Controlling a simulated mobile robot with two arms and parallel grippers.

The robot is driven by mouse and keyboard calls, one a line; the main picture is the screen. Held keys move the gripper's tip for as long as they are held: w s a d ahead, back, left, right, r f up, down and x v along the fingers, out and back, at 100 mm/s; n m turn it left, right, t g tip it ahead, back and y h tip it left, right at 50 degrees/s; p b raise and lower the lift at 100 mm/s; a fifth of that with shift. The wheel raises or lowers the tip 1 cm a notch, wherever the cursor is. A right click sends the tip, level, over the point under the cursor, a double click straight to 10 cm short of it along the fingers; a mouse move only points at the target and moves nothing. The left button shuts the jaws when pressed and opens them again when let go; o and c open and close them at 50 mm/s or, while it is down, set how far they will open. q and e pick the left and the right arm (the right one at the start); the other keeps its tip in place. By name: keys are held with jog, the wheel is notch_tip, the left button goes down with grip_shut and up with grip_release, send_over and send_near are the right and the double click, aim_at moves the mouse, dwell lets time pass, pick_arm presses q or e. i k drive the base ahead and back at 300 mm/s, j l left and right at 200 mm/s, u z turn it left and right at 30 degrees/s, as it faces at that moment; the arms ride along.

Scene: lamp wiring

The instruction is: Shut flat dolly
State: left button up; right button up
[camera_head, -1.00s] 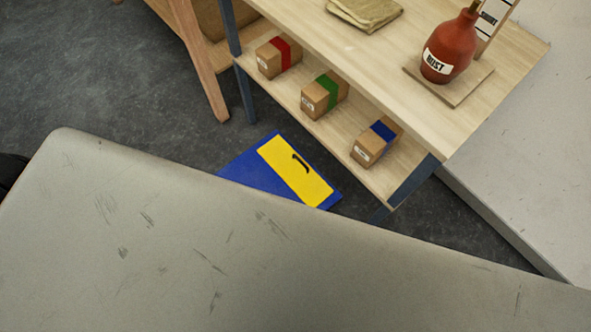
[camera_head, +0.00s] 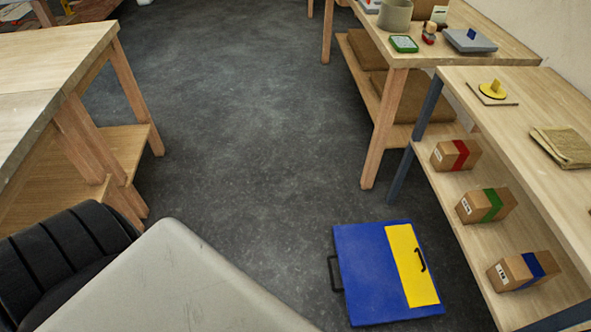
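A flat blue board with a yellow panel, which looks like the flat dolly (camera_head: 370,272), lies on the floor at the lower right of the head view. The yellow panel (camera_head: 411,266) runs along its right side and bears a black handle (camera_head: 421,259). Another black handle (camera_head: 334,273) sticks out at its left edge. No wheels show, and its underside is hidden. Neither of my grippers is in view.
A wooden shelf unit (camera_head: 556,240) stands right of the dolly, with boxes banded red (camera_head: 455,154), green (camera_head: 486,205) and blue (camera_head: 522,270). A workbench (camera_head: 440,49) stands behind it. Another wooden table (camera_head: 50,62) is at the left. Dark floor (camera_head: 235,120) between them is clear.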

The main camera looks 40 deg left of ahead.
aim_at(373, 289)
jog(key=k+j+u, duration=0.25)
jog(key=k+u, duration=0.15)
jog(key=i+j, duration=0.1)
jog(key=i, duration=0.2)
jog(key=i+j+z, duration=0.3)
jog(key=i, duration=0.25)
jog(key=i+j+z, duration=0.3)
jog(key=i+j, duration=0.1)
jog(key=i, duration=0.1)
